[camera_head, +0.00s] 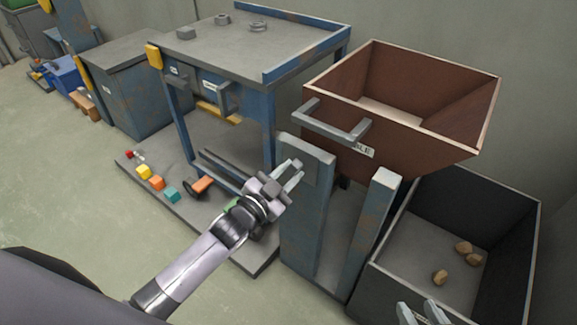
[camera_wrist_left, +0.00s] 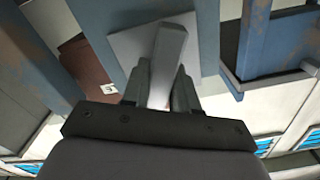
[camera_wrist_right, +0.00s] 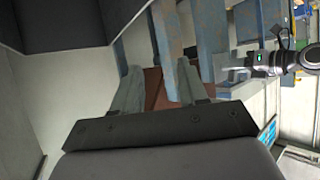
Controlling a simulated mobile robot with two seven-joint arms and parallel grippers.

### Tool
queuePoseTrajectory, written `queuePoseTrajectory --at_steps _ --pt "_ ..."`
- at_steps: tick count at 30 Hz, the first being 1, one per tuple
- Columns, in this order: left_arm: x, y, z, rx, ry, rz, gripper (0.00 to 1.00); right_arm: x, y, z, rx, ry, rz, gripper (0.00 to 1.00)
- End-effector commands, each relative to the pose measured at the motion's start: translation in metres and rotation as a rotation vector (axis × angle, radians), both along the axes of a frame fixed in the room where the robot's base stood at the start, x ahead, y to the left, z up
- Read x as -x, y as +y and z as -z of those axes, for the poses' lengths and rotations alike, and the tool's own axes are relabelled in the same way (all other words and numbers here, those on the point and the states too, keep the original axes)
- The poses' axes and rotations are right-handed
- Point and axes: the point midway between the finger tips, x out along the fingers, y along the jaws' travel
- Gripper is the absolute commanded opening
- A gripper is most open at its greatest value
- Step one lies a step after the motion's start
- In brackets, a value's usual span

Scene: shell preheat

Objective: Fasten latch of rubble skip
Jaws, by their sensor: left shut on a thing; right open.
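The rubble skip (camera_head: 470,105) is a rusty brown tipping bin with a grey bar handle (camera_head: 335,122) and a partly hidden label. It sits upright on a blue stand (camera_head: 305,225). The latch is a grey lever (camera_wrist_left: 168,55) on a grey plate (camera_wrist_left: 125,45) fixed to the stand's blue post. My left gripper (camera_head: 292,176) is shut on this lever at the post; the left wrist view (camera_wrist_left: 160,88) shows it between the fingers. My right gripper (camera_head: 424,314) is open and empty, low at the right by the dark bin; its wrist view also shows it (camera_wrist_right: 155,85).
A dark open bin (camera_head: 405,210) with a few brown stones (camera_head: 440,277) stands right of the stand. A blue workbench (camera_head: 225,50) is behind on the left. Coloured blocks (camera_head: 157,183) lie on a low grey platform (camera_head: 225,240).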

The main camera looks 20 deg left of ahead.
Motion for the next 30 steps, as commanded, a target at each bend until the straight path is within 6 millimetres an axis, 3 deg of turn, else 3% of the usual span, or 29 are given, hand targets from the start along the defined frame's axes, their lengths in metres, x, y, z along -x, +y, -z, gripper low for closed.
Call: queuePoseTrajectory --at_steps 15,30 --pt "0.0 0.0 -0.001 0.35 0.128 0.0 0.0 0.007 -0.015 0.006 0.006 0.058 0.039 0.43" --pt "0.0 0.0 0.001 0.433 0.157 0.001 0.0 0.009 -0.022 0.012 0.011 0.076 0.053 0.43"
